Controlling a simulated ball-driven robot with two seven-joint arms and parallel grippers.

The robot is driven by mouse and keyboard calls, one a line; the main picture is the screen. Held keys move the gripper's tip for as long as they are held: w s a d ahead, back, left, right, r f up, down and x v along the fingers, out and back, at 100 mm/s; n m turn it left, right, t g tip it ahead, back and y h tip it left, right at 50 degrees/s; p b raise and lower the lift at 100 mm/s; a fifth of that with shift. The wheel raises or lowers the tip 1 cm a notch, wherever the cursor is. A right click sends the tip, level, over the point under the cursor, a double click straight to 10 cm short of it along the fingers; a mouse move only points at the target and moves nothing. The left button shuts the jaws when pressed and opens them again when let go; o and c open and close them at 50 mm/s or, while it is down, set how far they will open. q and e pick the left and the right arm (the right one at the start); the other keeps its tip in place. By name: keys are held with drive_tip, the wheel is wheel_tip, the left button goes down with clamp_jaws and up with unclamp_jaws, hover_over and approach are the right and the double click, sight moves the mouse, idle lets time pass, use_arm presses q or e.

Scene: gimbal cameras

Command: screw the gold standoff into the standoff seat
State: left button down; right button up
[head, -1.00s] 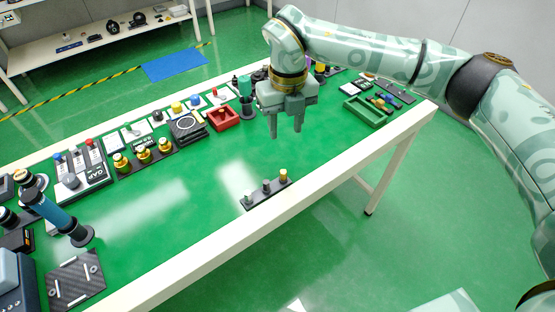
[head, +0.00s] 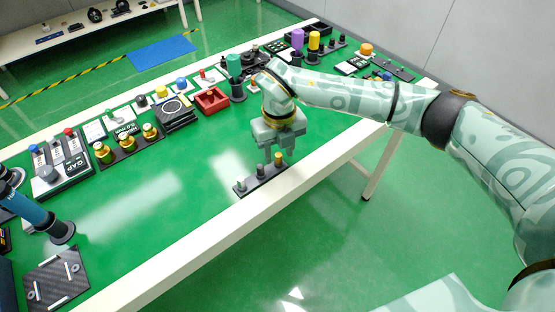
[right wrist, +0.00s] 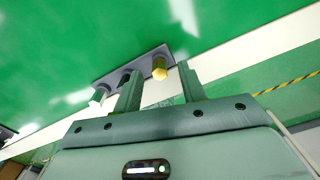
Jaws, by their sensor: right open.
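The gold standoff (head: 278,159) stands upright at the right end of a dark strip rack (head: 243,189) near the table's front edge. My right gripper (head: 268,154) is open and empty above the rack's right part. A grey standoff (right wrist: 99,95) and a dark one (right wrist: 124,78) stand beside it in the rack. I cannot make out which part is the standoff seat. My left gripper is out of view.
A carbon plate (head: 48,271) with light bars lies at lower left beside a blue cylinder (head: 35,212). Behind are gold-topped knobs (head: 126,142), a red tray (head: 211,100) and several coloured posts. The mid-table green surface is clear.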

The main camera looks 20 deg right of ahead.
drive_tip(key=shift+f, duration=0.5)
drive_tip(key=shift+r, duration=0.15)
clamp_jaws()
